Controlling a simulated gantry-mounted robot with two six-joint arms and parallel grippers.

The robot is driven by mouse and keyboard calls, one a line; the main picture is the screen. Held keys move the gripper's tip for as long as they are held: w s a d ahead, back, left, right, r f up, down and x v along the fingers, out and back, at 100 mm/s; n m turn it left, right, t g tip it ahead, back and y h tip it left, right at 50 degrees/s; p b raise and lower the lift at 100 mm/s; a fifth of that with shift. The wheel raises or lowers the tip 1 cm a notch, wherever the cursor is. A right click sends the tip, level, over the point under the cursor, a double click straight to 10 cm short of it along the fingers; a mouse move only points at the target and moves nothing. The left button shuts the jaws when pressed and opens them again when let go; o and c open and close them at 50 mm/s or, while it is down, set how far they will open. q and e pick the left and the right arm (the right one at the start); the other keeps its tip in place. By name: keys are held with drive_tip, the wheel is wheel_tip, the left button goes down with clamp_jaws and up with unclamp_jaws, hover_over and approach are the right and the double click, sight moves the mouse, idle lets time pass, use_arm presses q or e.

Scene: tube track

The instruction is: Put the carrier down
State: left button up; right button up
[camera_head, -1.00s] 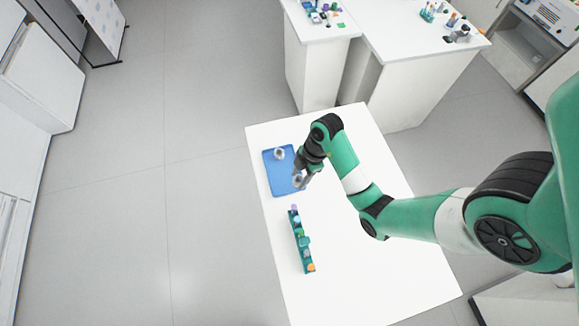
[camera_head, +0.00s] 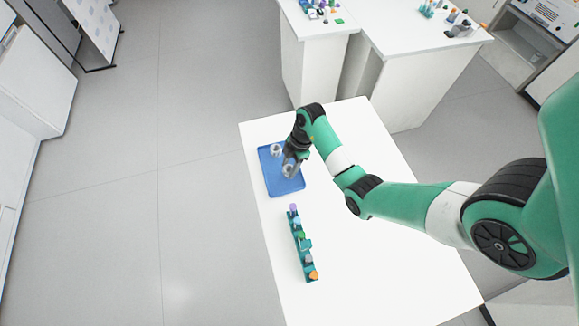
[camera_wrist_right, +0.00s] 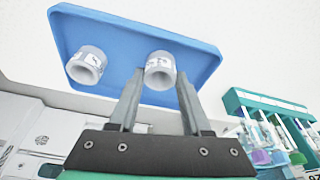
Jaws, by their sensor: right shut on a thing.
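My right gripper (camera_head: 289,167) is over the lower right part of the blue tray (camera_head: 271,183) on the white table. It is shut on a grey, hollow, cylindrical carrier (camera_wrist_right: 159,68), which sits between the fingertips (camera_wrist_right: 160,73) in the right wrist view. The held carrier (camera_head: 289,171) also shows in the head view, partly covered by the gripper. I cannot tell whether its base touches the tray. A second, similar carrier (camera_head: 276,150) stands on the tray to its upper left and also shows in the right wrist view (camera_wrist_right: 86,66). My left gripper is not in view.
A teal rack (camera_head: 297,246) with several coloured tubes and caps stands on the table (camera_head: 374,265) below the tray. It also shows at the right of the right wrist view (camera_wrist_right: 262,103). Other benches (camera_head: 415,48) stand behind. The table's right and front areas are clear.

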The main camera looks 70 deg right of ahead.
drive_tip(key=shift+f, duration=0.15)
drive_tip(key=o, duration=1)
drive_tip(key=shift+c, duration=0.2)
drive_tip(key=shift+r, duration=0.55)
drive_tip(key=p+v, duration=0.8)
drive_tip(key=v, duration=0.3)
drive_tip(key=shift+r, duration=0.2)
drive_tip(key=shift+f, duration=0.1)
